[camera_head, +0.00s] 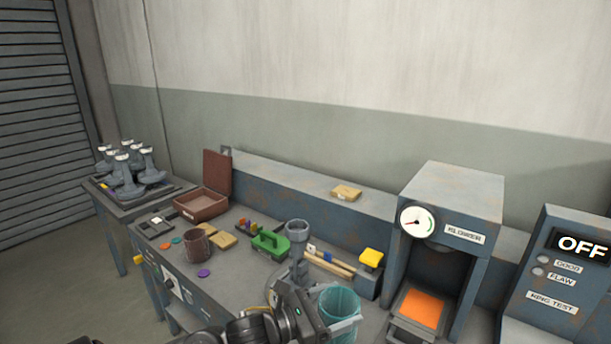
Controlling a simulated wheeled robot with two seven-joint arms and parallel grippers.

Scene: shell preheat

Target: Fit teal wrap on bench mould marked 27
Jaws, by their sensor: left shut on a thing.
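The teal wrap (341,302) is a translucent, open-topped shell at the bottom centre of the head view. My left gripper (322,314) is shut on it at its left side, in front of the bench. A grey upright mould (298,236) with a round top stands on the bench, just behind and left of the gripper. Its lower part is partly hidden by my arm, and no number on it can be read. The wrap is apart from the mould's top, to its lower right. My right gripper is not in view.
Several grey boot-shaped moulds (127,182) stand on a side table at left. The bench holds an open brown box (201,206), a brown cup (198,246), a green carrier (270,245) and a yellow-topped block (371,258). The blower (450,221) with an orange plate stands at right.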

